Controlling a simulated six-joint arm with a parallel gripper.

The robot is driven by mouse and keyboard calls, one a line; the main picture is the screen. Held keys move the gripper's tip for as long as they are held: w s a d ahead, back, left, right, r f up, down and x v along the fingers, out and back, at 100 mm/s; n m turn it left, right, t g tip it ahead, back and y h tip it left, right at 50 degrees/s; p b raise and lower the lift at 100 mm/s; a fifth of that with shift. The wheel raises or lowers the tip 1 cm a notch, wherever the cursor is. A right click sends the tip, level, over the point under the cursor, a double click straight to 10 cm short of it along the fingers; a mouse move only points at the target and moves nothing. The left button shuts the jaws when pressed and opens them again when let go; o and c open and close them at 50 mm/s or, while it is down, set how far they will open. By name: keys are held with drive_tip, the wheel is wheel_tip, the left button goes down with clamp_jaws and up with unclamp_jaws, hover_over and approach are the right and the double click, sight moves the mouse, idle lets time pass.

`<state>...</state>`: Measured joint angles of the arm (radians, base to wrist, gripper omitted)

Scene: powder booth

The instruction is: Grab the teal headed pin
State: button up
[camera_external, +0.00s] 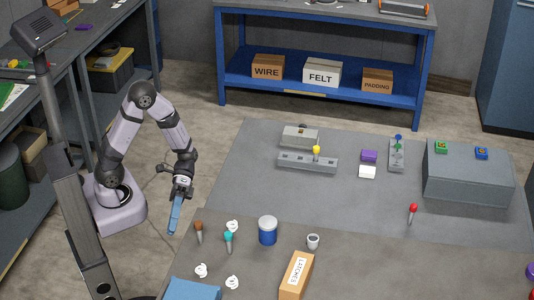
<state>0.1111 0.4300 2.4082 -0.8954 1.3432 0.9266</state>
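The teal-headed pin (228,239) stands upright on the front left of the grey table, head up with a grey shank below. A brown-headed pin (199,230) stands to its left. My gripper (180,197) is up and to the left of both pins, pointing down, apart from them. A long blue bar (174,217) extends below the gripper's fingers. I cannot tell whether it is held or part of the gripper, and the finger opening is too small to judge.
White coiled pieces (232,226) lie around the teal pin. A blue-and-white can (267,232), a small cup (313,241) and a cardboard box (295,277) stand to its right. A red-headed pin (412,212) is farther right.

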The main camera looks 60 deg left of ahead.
drive_tip(key=w+d+r+n+t+h+p, duration=0.1)
drive_tip(key=w+d+r+t+h+p, duration=0.15)
drive_tip(key=d+r+h+p, duration=0.4)
drive_tip(key=w+d+r+n+t+h+p, duration=0.15)
drive_tip(key=w+r+p, duration=0.25)
drive_tip(key=r, duration=0.5)
wheel_tip(320, 180, down, 5)
drive_tip(key=w+d+n+t+h, duration=0.15)
drive_tip(key=n+t, duration=0.25)
drive_tip(key=n, duration=0.7)
drive_tip(key=n+t+y, duration=0.2)
drive_tip(key=n+t, duration=0.1)
drive_tip(key=n, duration=0.5)
approach(229, 244)
drive_tip(key=shift+w+a+r+h+p, duration=0.2)
drive_tip(key=shift+a+r+h+p, duration=0.1)
drive_tip(key=shift+r+p, duration=0.15)
drive_tip(key=shift+f+n, duration=0.5)
drive_tip(key=shift+n, duration=0.35)
drive_tip(key=shift+w+d+r+p, duration=0.15)
drive_tip(key=shift+d+p, duration=0.6)
drive_tip(key=shift+d, duration=0.8)
drive_tip(key=shift+w+d+p, duration=0.2)
drive_tip(key=shift+d+p, duration=0.55)
drive_tip(key=shift+d, duration=0.75)
drive_tip(key=shift+w+d, duration=0.1)
drive_tip(key=shift+d, duration=0.45)
